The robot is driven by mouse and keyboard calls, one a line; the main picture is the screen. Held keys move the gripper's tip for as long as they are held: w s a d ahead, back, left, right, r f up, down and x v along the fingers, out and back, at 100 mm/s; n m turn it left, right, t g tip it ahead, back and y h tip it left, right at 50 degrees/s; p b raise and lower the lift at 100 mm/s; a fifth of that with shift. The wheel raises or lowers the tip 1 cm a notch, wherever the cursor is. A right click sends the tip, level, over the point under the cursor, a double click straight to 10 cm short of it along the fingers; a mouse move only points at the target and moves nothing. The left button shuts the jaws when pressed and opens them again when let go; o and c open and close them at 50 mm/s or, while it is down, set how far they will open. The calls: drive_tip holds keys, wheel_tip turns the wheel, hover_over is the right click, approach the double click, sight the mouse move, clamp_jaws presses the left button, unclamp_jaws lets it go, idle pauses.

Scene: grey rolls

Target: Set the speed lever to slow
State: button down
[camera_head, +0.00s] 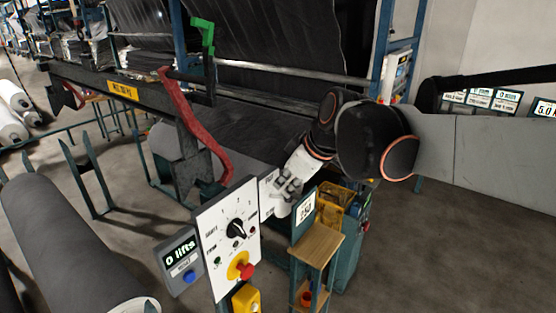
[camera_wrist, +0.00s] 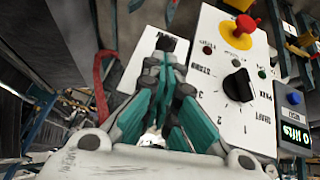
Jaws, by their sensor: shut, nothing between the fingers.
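No speed lever can be made out for certain. A small white panel (camera_head: 267,183) with partly covered lettering stands behind my gripper (camera_head: 284,196) in the head view. Its middle is hidden, so a lever there may be covered. In the wrist view my gripper (camera_wrist: 166,58) has its teal and grey fingers closed together, with nothing held. A dark block shows at the fingertips; I cannot tell whether it is finger pads or a lever knob. A white control panel (camera_head: 215,232) stands beside it, with a black rotary knob (camera_head: 236,229), also in the wrist view (camera_wrist: 239,85).
A red stop button (camera_head: 246,270) on yellow projects from the control panel. A counter box (camera_head: 180,262) reads "0 lifts". A wooden-topped stand (camera_head: 316,243) is close right of my gripper. A red curved bar (camera_head: 200,130) and green handle (camera_head: 203,34) sit on the machine. A grey roll (camera_head: 65,235) lies left.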

sight(289, 198)
drive_tip(key=shift+f, duration=0.1)
drive_tip(key=f+t+y+b, duration=0.1)
drive_tip(key=s+d+f+y+b, duration=0.1)
drive_tip(key=b, duration=0.1)
drive_tip(key=shift+s+d+f+t, duration=0.15)
drive_tip(key=shift+d+f+t, duration=0.15)
drive_tip(key=shift+f+t, duration=0.1)
drive_tip(key=shift+r, duration=0.2)
drive_tip(key=shift+r+p, duration=0.6)
drive_tip(key=shift+r, duration=0.1)
